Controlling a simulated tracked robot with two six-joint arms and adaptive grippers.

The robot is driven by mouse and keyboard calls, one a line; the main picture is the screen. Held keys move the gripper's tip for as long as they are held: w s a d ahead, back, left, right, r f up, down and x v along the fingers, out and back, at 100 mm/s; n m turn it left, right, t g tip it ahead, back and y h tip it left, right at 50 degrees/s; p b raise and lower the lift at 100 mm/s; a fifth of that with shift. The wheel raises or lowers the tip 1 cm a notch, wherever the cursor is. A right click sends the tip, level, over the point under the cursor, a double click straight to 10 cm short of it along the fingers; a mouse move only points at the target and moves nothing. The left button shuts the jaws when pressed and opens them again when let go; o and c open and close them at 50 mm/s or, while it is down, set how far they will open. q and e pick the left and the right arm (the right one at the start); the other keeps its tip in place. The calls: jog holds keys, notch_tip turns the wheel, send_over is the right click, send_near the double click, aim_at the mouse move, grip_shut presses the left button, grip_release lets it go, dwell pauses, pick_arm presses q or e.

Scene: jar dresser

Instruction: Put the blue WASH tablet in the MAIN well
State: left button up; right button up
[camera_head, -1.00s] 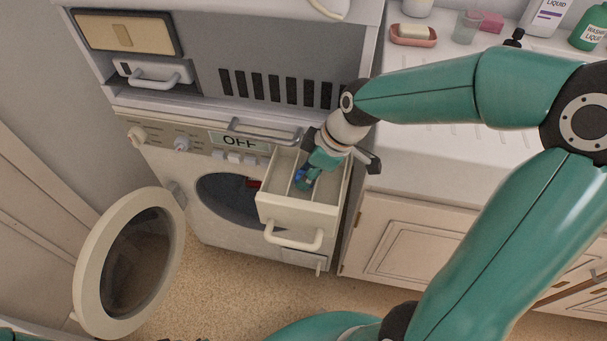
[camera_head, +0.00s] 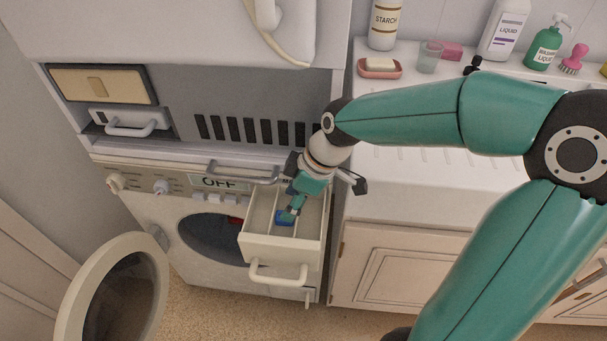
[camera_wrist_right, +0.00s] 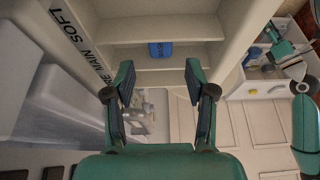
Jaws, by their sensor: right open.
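The blue tablet (camera_head: 284,217) lies in the middle well of the open white detergent drawer (camera_head: 273,250). In the right wrist view the blue tablet (camera_wrist_right: 160,49) rests between two dividers, level with the MAIN lettering on the drawer edge (camera_wrist_right: 86,62). My right gripper (camera_head: 293,208) points down into the drawer, close above the tablet. In the wrist view its fingers (camera_wrist_right: 157,78) are spread, with nothing between them, and the tablet is beyond the tips. The gripper partly covers the tablet in the head view. My left gripper is out of view.
The washer's round door (camera_head: 112,295) hangs open at the lower left. The display (camera_head: 218,182) reads OFF. A handle bar (camera_head: 243,172) is just behind the drawer.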

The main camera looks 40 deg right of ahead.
jog(key=v, duration=0.9)
jog(key=shift+p, duration=0.45)
jog(key=shift+d, duration=0.1)
